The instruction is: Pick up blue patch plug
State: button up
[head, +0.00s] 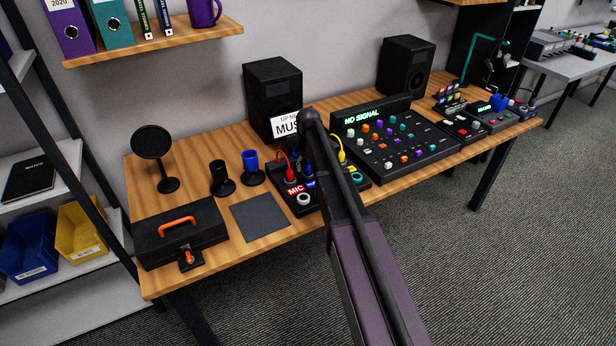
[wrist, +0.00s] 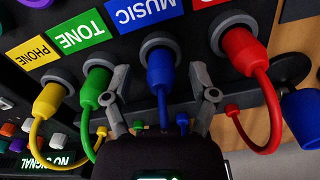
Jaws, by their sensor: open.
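The blue patch plug (wrist: 162,72) sits in the round grey socket under the blue MUSIC label (wrist: 143,12) in the wrist view. My gripper (wrist: 161,82) is open, with one grey finger on each side of the blue plug. Gaps show between the fingers and the plug, and the left finger is close to the green plug (wrist: 96,88). In the head view my arm hides most of the patch panel's middle, and the blue plug cannot be made out clearly there.
A red plug (wrist: 243,52) is right of the blue one, and a yellow plug (wrist: 48,100) is at far left. Thin cords loop below them.

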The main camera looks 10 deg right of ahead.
jog(key=shift+f, duration=0.15)
dwell(0.5)
grip_shut()
